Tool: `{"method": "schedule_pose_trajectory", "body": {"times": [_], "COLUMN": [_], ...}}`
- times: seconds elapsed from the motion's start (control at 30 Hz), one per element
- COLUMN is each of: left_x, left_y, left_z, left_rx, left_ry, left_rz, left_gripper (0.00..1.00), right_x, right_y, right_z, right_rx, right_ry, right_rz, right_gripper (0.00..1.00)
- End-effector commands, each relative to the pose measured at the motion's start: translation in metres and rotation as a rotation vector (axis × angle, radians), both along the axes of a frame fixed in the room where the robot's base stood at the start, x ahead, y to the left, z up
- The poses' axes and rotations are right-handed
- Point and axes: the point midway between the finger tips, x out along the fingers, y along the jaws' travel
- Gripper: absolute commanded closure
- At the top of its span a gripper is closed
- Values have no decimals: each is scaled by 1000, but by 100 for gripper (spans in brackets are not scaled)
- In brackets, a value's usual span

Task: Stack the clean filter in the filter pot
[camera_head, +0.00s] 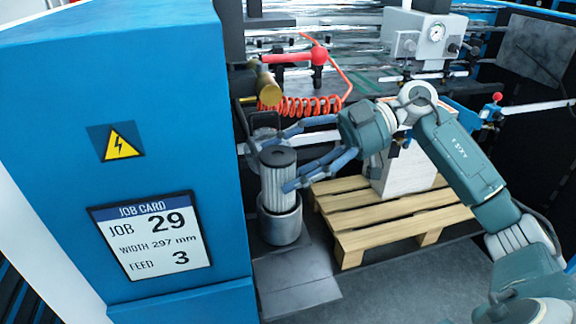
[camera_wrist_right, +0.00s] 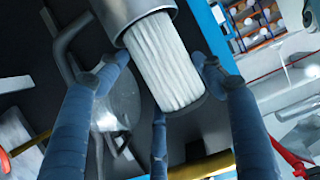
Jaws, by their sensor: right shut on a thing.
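The clean filter (camera_head: 277,187), a white pleated cylinder with a dark top cap, stands upright with its lower end inside the grey metal filter pot (camera_head: 282,226). My right gripper (camera_head: 270,167) reaches in from the right, with its blue fingers around the filter's upper part, shut on it. In the right wrist view the filter (camera_wrist_right: 165,62) runs between the fingers (camera_wrist_right: 165,70), and its far end goes into the pot (camera_wrist_right: 137,12). The pot hides that end, so I cannot tell whether it touches the bottom. My left gripper is not in view.
A blue cabinet (camera_head: 120,60) with a job card stands close on the left. A wooden pallet (camera_head: 385,215) bearing a pale block (camera_head: 405,172) is right of the pot.

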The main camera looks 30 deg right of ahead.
Motion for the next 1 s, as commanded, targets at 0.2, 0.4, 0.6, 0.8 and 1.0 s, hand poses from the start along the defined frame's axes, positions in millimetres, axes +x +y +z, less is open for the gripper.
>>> {"method": "schedule_pose_trajectory", "body": {"times": [0.2, 0.4, 0.6, 0.8, 1.0], "left_x": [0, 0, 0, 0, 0], "left_y": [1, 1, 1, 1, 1], "left_z": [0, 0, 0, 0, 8], "left_rx": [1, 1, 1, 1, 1], "left_ry": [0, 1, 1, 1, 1], "left_rz": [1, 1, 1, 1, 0], "left_gripper": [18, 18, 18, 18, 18], "right_x": [0, 0, 0, 0, 0], "right_y": [0, 0, 0, 0, 0], "right_z": [0, 0, 0, 0, 8], "right_rx": [0, 0, 0, -1, -2], "right_ry": [0, 0, 0, 0, 0], "right_rz": [0, 0, 0, 0, -1], "right_gripper": [21, 11, 11, 11, 11]}}
